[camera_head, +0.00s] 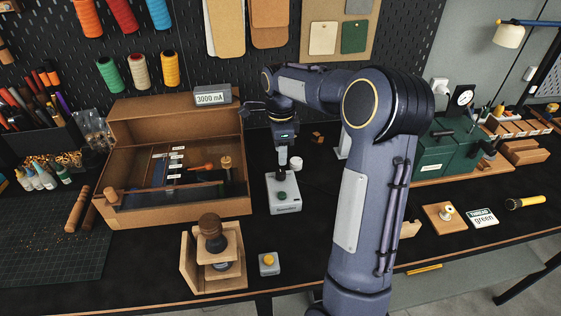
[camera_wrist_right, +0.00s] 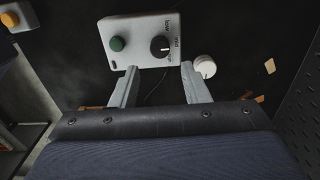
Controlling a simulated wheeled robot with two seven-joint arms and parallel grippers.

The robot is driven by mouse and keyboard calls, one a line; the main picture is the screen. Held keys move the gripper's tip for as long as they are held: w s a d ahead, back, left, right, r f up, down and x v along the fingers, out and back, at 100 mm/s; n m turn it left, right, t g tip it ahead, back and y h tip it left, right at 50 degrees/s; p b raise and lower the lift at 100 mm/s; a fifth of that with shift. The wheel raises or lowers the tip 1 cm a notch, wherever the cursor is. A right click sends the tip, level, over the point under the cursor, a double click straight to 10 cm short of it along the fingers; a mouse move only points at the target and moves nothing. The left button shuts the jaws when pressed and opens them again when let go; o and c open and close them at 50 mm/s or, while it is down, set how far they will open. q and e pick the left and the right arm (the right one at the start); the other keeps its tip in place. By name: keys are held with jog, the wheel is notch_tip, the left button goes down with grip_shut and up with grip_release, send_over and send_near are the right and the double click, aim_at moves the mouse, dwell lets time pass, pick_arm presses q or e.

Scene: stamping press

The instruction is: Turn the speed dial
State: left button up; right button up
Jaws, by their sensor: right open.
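The speed dial is a round black knob (camera_wrist_right: 160,46) on a pale control box (camera_wrist_right: 130,50), with small labels around its right side. A short white mark shows on the knob; I cannot tell exactly which label it points at. A green button (camera_wrist_right: 117,44) sits beside the dial. In the head view the box (camera_head: 285,207) stands on the bench, with its dial hidden by or merged with my gripper. My right gripper (camera_wrist_right: 158,75) is open and empty, its fingers pointing at the box's dial end, apart from the knob. My left gripper is out of view.
A white round knob-like piece (camera_wrist_right: 205,67) lies beside the right finger. A wooden tray box (camera_head: 180,210) stands left of the control box. A wooden press stand (camera_head: 215,278) and a small yellow-button box (camera_head: 269,264) are in front. A green case (camera_head: 445,155) is at right.

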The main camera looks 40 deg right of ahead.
aim_at(281, 172)
notch_tip(281, 172, down, 8)
jog(key=b, duration=0.6)
jog(key=shift+f, duration=0.25)
jog(key=shift+r, duration=0.45)
jog(key=shift+c, duration=1)
jog(key=c, duration=0.4)
jog(key=shift+o, duration=0.2)
jog(key=m, duration=0.4)
jog(key=shift+w+r, duration=0.1)
jog(key=m, duration=0.7)
jog(key=o, duration=0.3)
jog(key=shift+m, duration=0.4)
jog(key=o, duration=0.5)
